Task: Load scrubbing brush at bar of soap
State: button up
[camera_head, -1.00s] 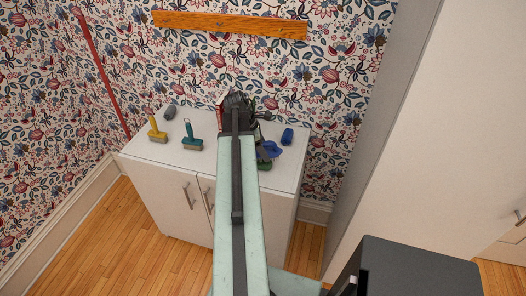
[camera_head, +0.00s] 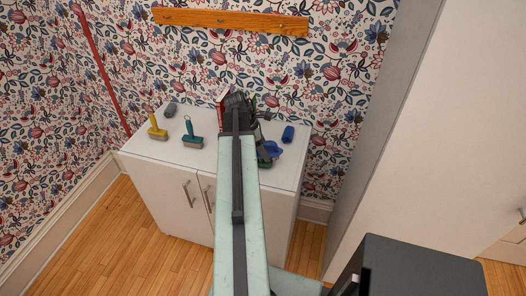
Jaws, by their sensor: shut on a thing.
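My gripper (camera_head: 238,102) is at the end of my pale green arm, over the back of a white cabinet top. It looks shut, with a thing in it that is mostly hidden behind the jaws and wrist. A yellow-handled brush (camera_head: 157,131) and a teal-handled brush (camera_head: 192,137) are on the cabinet top, left of my arm. I cannot tell which thing is the scrubbing brush or the bar of soap. A blue item (camera_head: 273,149) and a green item (camera_head: 265,162) show just right of my arm, partly covered by it.
The white cabinet (camera_head: 160,185) stands against the flowered wall. A grey item (camera_head: 170,111) lies at its back left and a dark blue item (camera_head: 288,134) at its right. A red item (camera_head: 224,96) shows beside my gripper. A tall pale panel (camera_head: 435,130) rises at right.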

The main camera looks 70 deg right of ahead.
aim_at(267, 142)
jog(key=shift+f+b, duration=0.4)
jog(key=shift+f, duration=0.05)
dwell(1.1)
notch_tip(267, 142, up, 7)
jog(key=p, duration=0.7)
jog(key=shift+r, duration=0.1)
